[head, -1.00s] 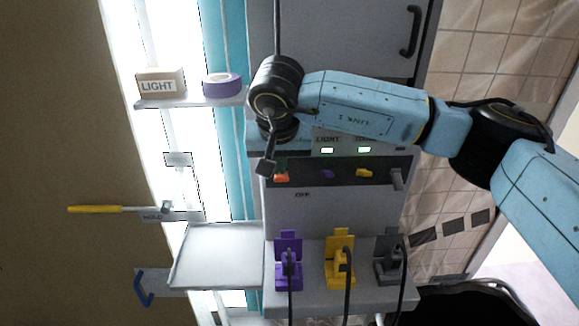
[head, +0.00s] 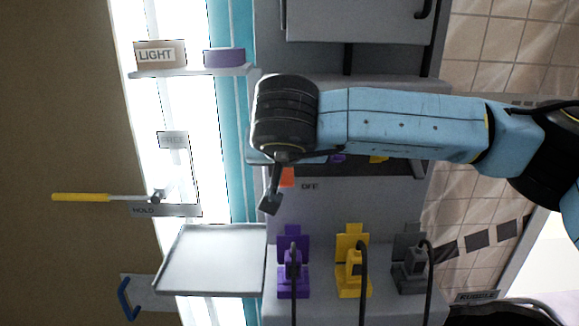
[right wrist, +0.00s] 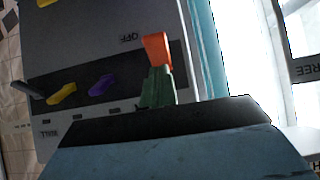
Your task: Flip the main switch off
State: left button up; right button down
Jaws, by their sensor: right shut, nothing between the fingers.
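The main switch shows an orange handle (head: 287,178) beside the OFF label in the head view. In the right wrist view its orange end (right wrist: 157,48) stands on a green part (right wrist: 157,88) and points towards the OFF lettering. My right gripper (head: 270,202) is shut and empty, just below and left of the orange handle in the head view. I cannot tell whether it touches the switch. My right wrist hides the upper part of the switch in the head view. My left gripper is not in view.
Purple (right wrist: 102,87) and yellow (right wrist: 62,95) switches share the dark strip. Purple (head: 293,270), yellow (head: 353,270) and grey (head: 411,265) plugs with cables stand below. An empty tray (head: 212,260) is at the left. A shelf (head: 190,71) holds a LIGHT box and purple roll.

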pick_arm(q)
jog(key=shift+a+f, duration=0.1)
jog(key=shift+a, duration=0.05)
pick_arm(e)
jog(key=shift+a, duration=0.1)
jog(key=shift+w, duration=0.1)
jog(key=shift+w+a+r, duration=0.1)
jog(key=shift+w+r, duration=0.25)
jog(key=shift+w, duration=0.3)
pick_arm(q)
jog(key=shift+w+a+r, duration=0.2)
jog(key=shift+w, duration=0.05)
pick_arm(e)
jog(key=v, duration=1.3)
jog(key=shift+r, duration=0.15)
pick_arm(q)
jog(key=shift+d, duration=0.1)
pick_arm(e)
jog(key=shift+s, duration=0.15)
